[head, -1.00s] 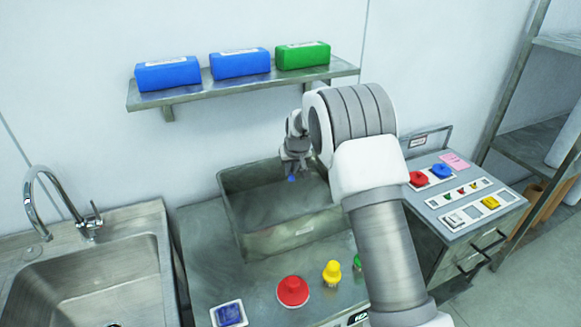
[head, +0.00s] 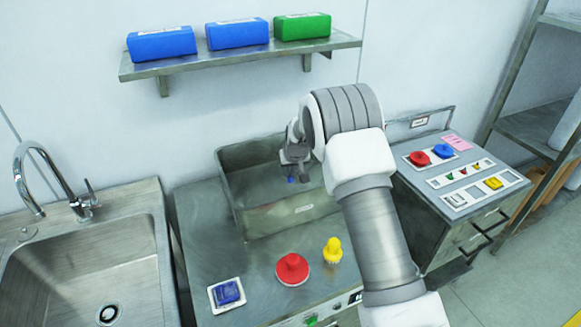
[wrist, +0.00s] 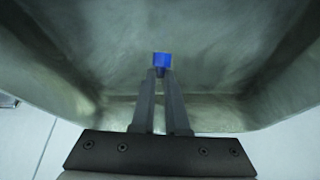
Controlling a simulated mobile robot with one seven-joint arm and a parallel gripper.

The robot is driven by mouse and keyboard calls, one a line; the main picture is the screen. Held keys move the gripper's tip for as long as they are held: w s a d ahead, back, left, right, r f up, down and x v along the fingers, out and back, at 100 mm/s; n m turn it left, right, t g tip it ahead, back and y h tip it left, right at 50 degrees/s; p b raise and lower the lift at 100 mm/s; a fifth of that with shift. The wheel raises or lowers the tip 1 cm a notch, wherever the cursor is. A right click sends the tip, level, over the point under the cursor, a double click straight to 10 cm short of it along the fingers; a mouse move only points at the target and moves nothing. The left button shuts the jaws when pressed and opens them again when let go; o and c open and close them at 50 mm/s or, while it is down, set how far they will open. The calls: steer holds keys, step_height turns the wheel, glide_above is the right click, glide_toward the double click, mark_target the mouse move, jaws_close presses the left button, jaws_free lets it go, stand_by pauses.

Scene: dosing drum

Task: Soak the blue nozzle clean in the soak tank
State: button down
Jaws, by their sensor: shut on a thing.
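My gripper (head: 292,172) is shut on the small blue nozzle (head: 291,180) and holds it pointing down inside the outline of the grey metal soak tank (head: 262,222). In the wrist view the blue nozzle (wrist: 162,60) sits at the fingertips (wrist: 162,73), with the walls of the tank (wrist: 45,62) around it. I cannot tell how far the nozzle is above the tank floor, or whether there is liquid in the tank.
A sink (head: 85,260) with a tap is at left. A red knob (head: 293,270), a yellow part (head: 332,250) and a blue block (head: 228,292) are in front of the tank. Blue and green boxes (head: 302,27) lie on the wall shelf. A drawer unit (head: 462,185) carries coloured parts at right.

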steer(key=shift+f+b, duration=1.15)
steer(key=shift+f, duration=2.4)
steer(key=shift+r, duration=0.1)
step_height(320, 180, up, 17)
steer(key=p, duration=0.6)
stand_by(0.4)
steer(key=shift+p, duration=0.3)
stand_by(1.7)
steer(key=shift+r+p, duration=0.7)
steer(key=shift+r, duration=1.25)
